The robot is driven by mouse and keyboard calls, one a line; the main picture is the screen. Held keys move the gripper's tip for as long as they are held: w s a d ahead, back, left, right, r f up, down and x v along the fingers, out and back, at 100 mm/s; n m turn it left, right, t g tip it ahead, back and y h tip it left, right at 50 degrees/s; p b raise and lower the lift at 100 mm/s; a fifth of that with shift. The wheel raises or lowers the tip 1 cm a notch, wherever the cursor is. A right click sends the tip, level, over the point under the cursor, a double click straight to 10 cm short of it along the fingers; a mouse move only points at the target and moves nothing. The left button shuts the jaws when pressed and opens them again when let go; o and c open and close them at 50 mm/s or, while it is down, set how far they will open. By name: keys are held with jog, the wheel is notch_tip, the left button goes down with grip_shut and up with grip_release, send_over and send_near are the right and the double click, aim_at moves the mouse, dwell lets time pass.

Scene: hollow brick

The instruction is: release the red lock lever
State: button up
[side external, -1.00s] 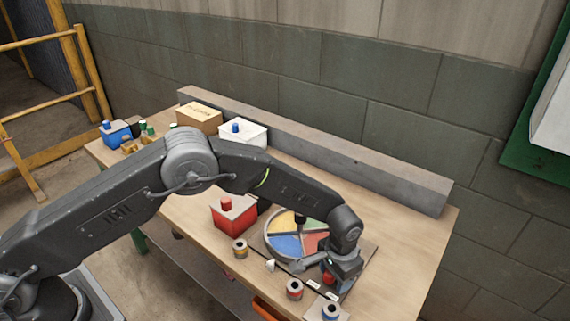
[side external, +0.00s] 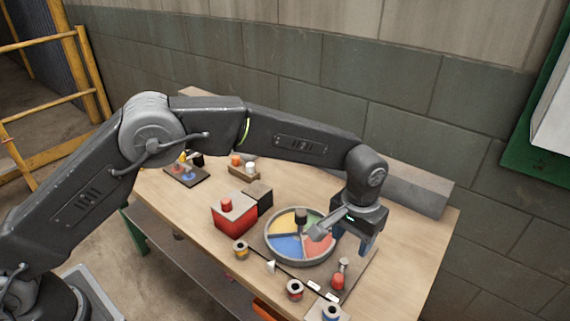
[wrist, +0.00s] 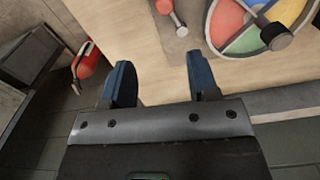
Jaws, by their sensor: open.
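The red lock lever (side external: 338,281) is a short piece with a red knob and a grey end, on the dark base plate beside the coloured disc (side external: 288,247). In the wrist view the lever (wrist: 172,15) shows near the top edge, beyond the fingertips. My gripper (side external: 353,238) is open and empty, above and behind the lever, with clear space between them. Its blue fingers (wrist: 158,65) stand apart in the wrist view with bare tabletop between them. The disc has yellow, green, blue and red sectors and a dark knob (side external: 301,216).
A red box (side external: 234,213) and a dark block (side external: 258,197) stand left of the disc. Small spools (side external: 294,290) line the front edge. A grey beam (side external: 415,190) runs along the back. A red extinguisher (wrist: 90,62) stands beyond the table. The right tabletop is clear.

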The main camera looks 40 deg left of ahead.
jog(key=s+a+r+t, duration=0.1)
jog(key=s+a+r, duration=0.1)
jog(key=a+r, duration=0.4)
jog(key=s+a+r+t, duration=0.1)
jog(key=s+a+r, duration=0.2)
jog(key=a+r, duration=0.4)
jog(key=shift+s+r+h, duration=0.15)
jog(key=shift+r+h, duration=0.15)
jog(key=shift+r, duration=0.7)
jog(key=m+g, duration=0.2)
send_over(339, 277)
notch_tip(339, 277, down, 16)
notch_tip(339, 277, down, 14)
jog(key=shift+r, duration=0.15)
